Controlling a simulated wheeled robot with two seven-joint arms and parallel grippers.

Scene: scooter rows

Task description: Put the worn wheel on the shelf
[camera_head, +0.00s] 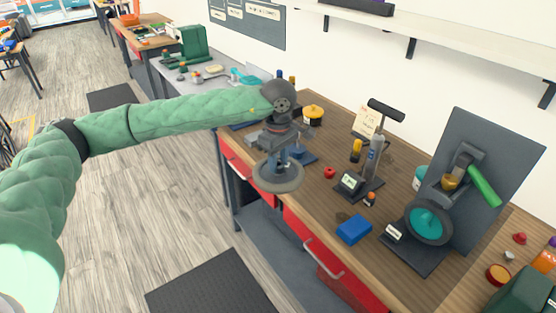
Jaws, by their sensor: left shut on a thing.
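My left arm comes in from the left, and its gripper (280,153) points down over the front edge of the workbench. It is shut on a grey wheel (278,180), which lies roughly flat below the fingers. The wheel hangs in front of the red drawers; how the fingers sit on it is partly hidden. A white wall shelf (470,38) on dark brackets runs along the upper right. A grey lower shelf (285,262) lies under the bench. Another wheel (430,222), dark with a teal hub, is on a grey stand at the right. My right gripper is out of view.
The wooden workbench (325,195) holds a blue block (354,229), an upright pump (375,155), a small display (351,184) and a red knob (329,172). A dark mat (210,288) lies on the floor. Open floor lies left of the bench.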

